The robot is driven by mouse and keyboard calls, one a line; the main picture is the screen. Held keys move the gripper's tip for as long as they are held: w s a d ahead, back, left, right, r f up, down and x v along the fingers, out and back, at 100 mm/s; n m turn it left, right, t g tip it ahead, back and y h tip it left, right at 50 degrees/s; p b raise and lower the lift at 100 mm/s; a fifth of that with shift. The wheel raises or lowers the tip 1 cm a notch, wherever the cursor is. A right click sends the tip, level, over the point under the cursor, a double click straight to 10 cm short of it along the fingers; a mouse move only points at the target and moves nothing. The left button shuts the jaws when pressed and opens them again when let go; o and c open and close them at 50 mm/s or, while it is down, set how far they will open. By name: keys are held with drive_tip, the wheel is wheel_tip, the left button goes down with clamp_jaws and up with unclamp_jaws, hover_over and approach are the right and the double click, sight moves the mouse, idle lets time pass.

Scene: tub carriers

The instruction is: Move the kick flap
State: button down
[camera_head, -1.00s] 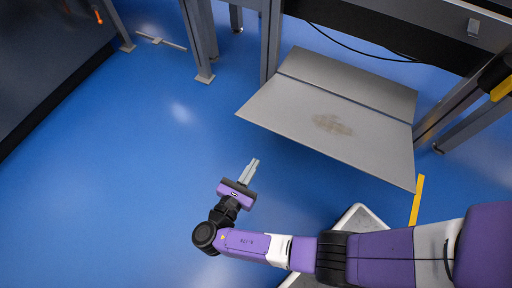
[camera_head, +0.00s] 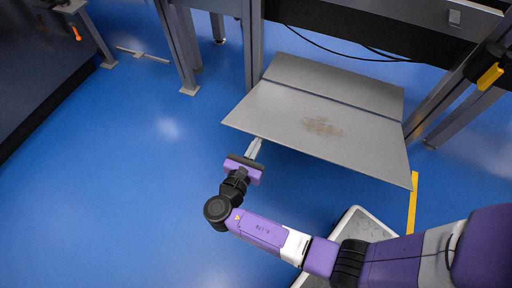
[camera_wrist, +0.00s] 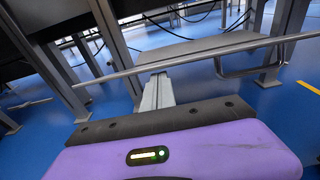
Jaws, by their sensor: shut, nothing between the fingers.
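The kick flap (camera_head: 290,120) is a grey two-part panel with a brown scuff mark, jutting out low from the frame in the head view. In the wrist view it (camera_wrist: 205,46) is seen nearly edge-on, its pale near edge crossing the picture. My gripper (camera_head: 256,143) is shut and empty, at the left part of the flap's near edge. In the wrist view, the fingers (camera_wrist: 158,88) point toward that edge and end just short of it in the picture. I cannot tell whether they touch it or reach under it.
Grey posts (camera_head: 178,45) stand on the blue floor left of the flap. A yellow floor strip (camera_head: 412,205) lies at its right. A thin bent loop (camera_wrist: 250,70) shows below the flap's edge in the wrist view.

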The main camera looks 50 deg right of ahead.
sight(258, 136)
drive_tip(key=shift+r, duration=0.15)
drive_tip(key=r+p, duration=0.1)
drive_tip(key=p, duration=0.1)
drive_tip(key=r+p, duration=0.1)
drive_tip(key=p, duration=0.2)
drive_tip(key=shift+w+d+r+y, duration=0.2)
drive_tip(key=shift+d+r+y, duration=0.1)
drive_tip(key=shift+d+r, duration=0.1)
drive_tip(key=shift+f+p, duration=0.1)
drive_tip(key=shift+p, duration=0.2)
drive_tip(key=shift+f, duration=0.1)
